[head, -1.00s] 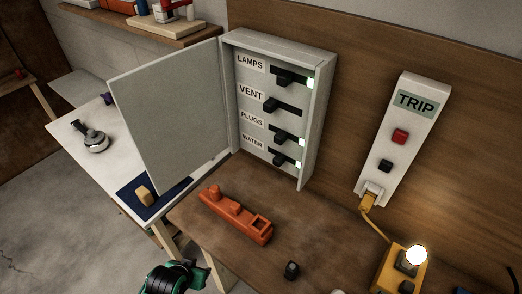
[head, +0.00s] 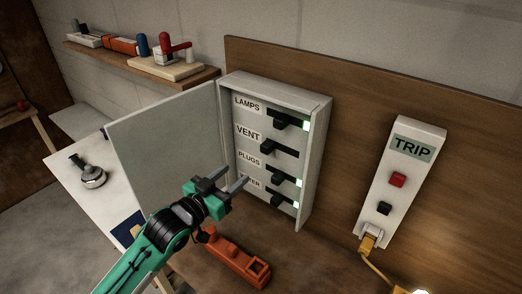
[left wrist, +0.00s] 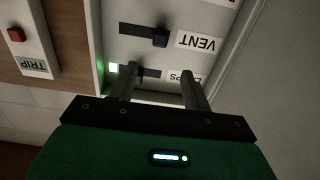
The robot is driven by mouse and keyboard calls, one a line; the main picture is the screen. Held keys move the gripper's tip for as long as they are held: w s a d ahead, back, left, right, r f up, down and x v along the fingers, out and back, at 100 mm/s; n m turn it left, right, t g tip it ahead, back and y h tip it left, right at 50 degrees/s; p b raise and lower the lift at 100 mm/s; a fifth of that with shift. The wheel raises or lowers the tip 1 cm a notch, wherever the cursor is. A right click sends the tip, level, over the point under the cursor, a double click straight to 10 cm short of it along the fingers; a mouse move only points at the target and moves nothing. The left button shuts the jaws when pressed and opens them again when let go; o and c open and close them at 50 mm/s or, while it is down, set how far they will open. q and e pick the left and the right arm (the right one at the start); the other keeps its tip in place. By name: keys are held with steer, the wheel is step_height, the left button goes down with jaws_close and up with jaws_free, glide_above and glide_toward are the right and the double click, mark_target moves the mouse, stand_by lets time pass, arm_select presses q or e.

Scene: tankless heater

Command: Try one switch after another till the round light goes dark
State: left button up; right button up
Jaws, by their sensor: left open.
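An open grey switch box (head: 318,160) holds several black slide switches. LAMPS (head: 285,122), PLUGS (head: 278,177) and WATER (head: 279,198) each have a lit green square at right; VENT (head: 268,145) shows none. The round light (head: 423,292) glows, cut by the bottom edge. My left gripper (head: 234,177) is open and empty in front of the box's lower left, partly covering the WATER label. In the left wrist view, upside down, its fingers (left wrist: 158,84) overlap the LAMPS row, with VENT (left wrist: 160,37) beyond. Contact cannot be told. My right gripper is out of view.
The box door (head: 170,140) stands open to the left. A white TRIP panel (head: 402,170) with red and black buttons and a yellow plug is at right. An orange tool (head: 237,260) lies on the bench below the box. A shelf (head: 140,66) is at upper left.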

mark_target(264, 150)
arm_select(q)
steer(key=p+x, duration=0.4)
steer(key=x, duration=0.7)
steer(key=shift+w+d, duration=0.2)
steer(key=shift+w, duration=0.1)
steer(key=shift+w+d, duration=0.35)
steer(key=shift+w, duration=0.15)
steer(key=shift+f, duration=0.1)
jaws_close()
